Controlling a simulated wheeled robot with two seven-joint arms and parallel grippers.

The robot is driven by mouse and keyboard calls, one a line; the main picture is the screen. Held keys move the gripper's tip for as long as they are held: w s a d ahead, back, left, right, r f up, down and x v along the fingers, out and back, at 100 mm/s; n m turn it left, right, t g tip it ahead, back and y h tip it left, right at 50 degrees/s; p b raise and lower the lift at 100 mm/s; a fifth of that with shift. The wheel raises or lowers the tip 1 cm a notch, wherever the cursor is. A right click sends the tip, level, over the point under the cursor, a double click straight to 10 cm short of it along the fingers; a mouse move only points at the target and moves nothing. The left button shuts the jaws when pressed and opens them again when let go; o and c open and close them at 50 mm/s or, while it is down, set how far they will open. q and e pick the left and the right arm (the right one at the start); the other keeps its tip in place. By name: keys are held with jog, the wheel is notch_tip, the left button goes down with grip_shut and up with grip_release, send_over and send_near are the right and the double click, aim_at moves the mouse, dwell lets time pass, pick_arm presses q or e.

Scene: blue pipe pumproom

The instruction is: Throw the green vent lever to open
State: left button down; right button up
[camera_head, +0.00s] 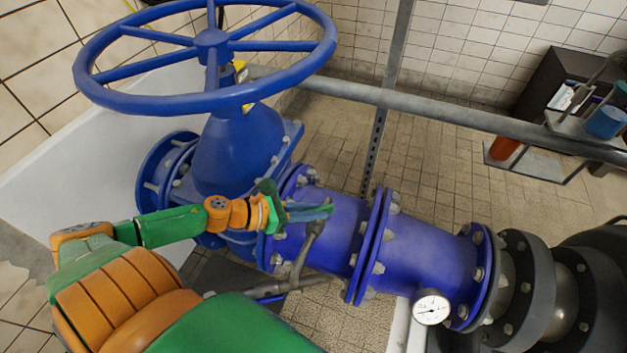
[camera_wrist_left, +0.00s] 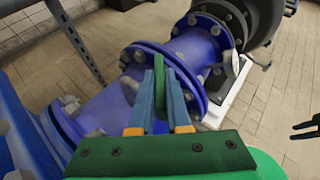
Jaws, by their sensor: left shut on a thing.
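The green vent lever (camera_wrist_left: 161,82) shows in the left wrist view as an upright green bar between the two blue fingers. My left gripper (camera_wrist_left: 160,98) is shut on it. In the head view my left gripper (camera_head: 310,211) reaches in from the left and sits just above the blue pipe (camera_head: 335,230). There the lever is mostly hidden by the fingers. A thin grey vent pipe (camera_head: 303,255) rises to just below the fingers.
A large blue handwheel (camera_head: 205,45) stands behind my left arm on a blue valve body (camera_head: 235,150). A pressure gauge (camera_head: 431,307) sits by bolted flanges at right. A grey rail (camera_head: 450,118) crosses behind.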

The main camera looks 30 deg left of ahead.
pick_arm(q)
jog(key=n+t+y+p, duration=0.1)
jog(key=y+p, duration=0.1)
jog(key=n+y+p, duration=0.1)
jog(key=n+p, duration=0.1)
jog(key=shift+d+r+n+t+y, duration=0.2)
jog(key=shift+r+n+t+y, duration=0.1)
jog(key=shift+r+t+y, duration=0.1)
jog(key=shift+f+n+y+p, duration=0.1)
jog(key=shift+n+y+p, duration=0.75)
jog(key=shift+y, duration=0.25)
jog(key=shift+d+f+n+y+p, duration=0.15)
jog(key=shift+n+y+p, duration=0.55)
jog(key=shift+n+y, duration=0.45)
jog(key=shift+f+n+y+p, duration=0.1)
jog(key=shift+n+y+p, duration=0.2)
jog(key=shift+n+y, duration=0.75)
pick_arm(e)
notch_tip(320, 180, up, 9)
pick_arm(q)
jog(key=shift+y, duration=0.4)
pick_arm(e)
jog(key=shift+r, duration=0.15)
pick_arm(q)
jog(key=c, duration=0.9)
grip_release()
